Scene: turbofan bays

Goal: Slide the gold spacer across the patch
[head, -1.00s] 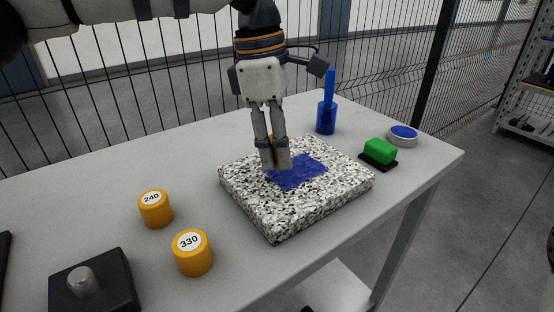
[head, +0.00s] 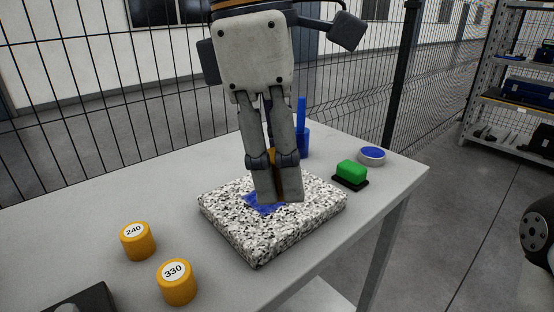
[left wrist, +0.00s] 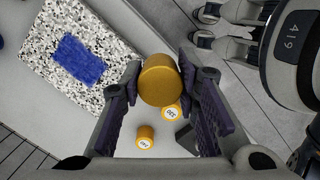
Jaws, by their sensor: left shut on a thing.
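My left gripper (head: 279,198) points down over the speckled block (head: 262,241), shut on the gold spacer. The gold spacer shows as a short cylinder between the fingers in the left wrist view (left wrist: 160,82); in the head view only slivers show. The blue patch (head: 257,201) lies on the block top, and the fingers hide its right part. In the left wrist view the patch (left wrist: 79,60) is left of the spacer. I cannot tell whether the spacer touches anything below. What looks like my right gripper (left wrist: 207,27) shows at the top of the left wrist view, its opening unclear.
Two gold pucks, marked 240 (head: 138,241) and 330 (head: 177,282), stand on the table at front left. Behind and right of the block are a blue marker in a holder (head: 303,143), a green block (head: 351,172) and a blue-topped dish (head: 371,156). Wire fencing stands behind.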

